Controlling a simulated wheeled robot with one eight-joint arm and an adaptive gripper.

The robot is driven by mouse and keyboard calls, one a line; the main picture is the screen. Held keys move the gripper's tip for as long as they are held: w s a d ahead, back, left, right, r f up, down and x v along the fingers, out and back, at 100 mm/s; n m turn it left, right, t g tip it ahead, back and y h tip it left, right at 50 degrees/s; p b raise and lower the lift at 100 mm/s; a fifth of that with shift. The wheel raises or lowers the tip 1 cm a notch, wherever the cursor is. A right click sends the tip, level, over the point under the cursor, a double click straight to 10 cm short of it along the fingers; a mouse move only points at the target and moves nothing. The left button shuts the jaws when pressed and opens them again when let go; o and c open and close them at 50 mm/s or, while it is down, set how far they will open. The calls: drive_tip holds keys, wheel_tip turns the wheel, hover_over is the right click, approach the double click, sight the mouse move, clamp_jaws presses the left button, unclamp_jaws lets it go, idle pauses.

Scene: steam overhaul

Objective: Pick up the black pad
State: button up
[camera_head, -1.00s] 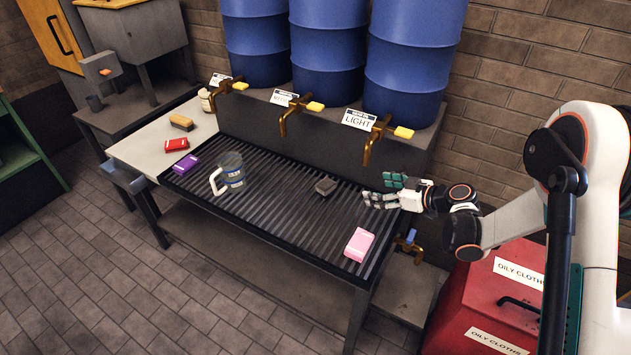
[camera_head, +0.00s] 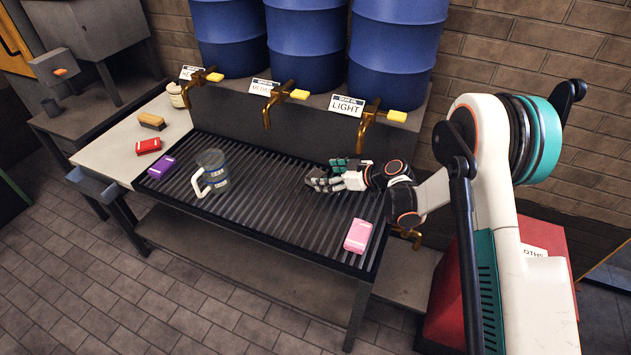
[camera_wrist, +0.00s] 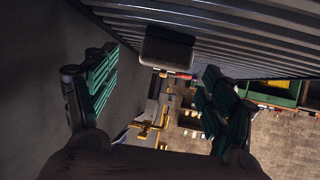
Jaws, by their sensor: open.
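The black pad (camera_wrist: 166,50) is a small dark block with rounded edges. In the wrist view it lies on the ribbed grate, ahead of and between the two green-padded fingers of my gripper (camera_wrist: 158,90). I see a gap between the pad and both fingers. In the head view my gripper (camera_head: 326,174) is low over the right half of the grate (camera_head: 270,222), fingers pointing left. The pad is hard to make out there, at or behind the fingertips. My gripper is open and empty.
A pink block (camera_head: 358,236) lies near the grate's right front. A clear mug (camera_head: 212,172), a purple block (camera_head: 161,167), a red block (camera_head: 148,146) and a yellow-brown brush (camera_head: 151,121) are to the left. Brass taps (camera_head: 272,105) jut out behind. The grate's middle is clear.

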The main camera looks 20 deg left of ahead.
sight(318, 176)
drive_tip(key=x, duration=0.1)
drive_tip(key=b+x, duration=0.1)
drive_tip(key=x, duration=0.1)
drive_tip(key=b+x, duration=0.1)
drive_tip(key=shift+s+a+f, duration=0.2)
drive_tip(key=shift+a+f, duration=0.05)
drive_tip(key=shift+w+a, duration=0.1)
drive_tip(key=shift+a, duration=0.2)
drive_tip(key=c, duration=1.2)
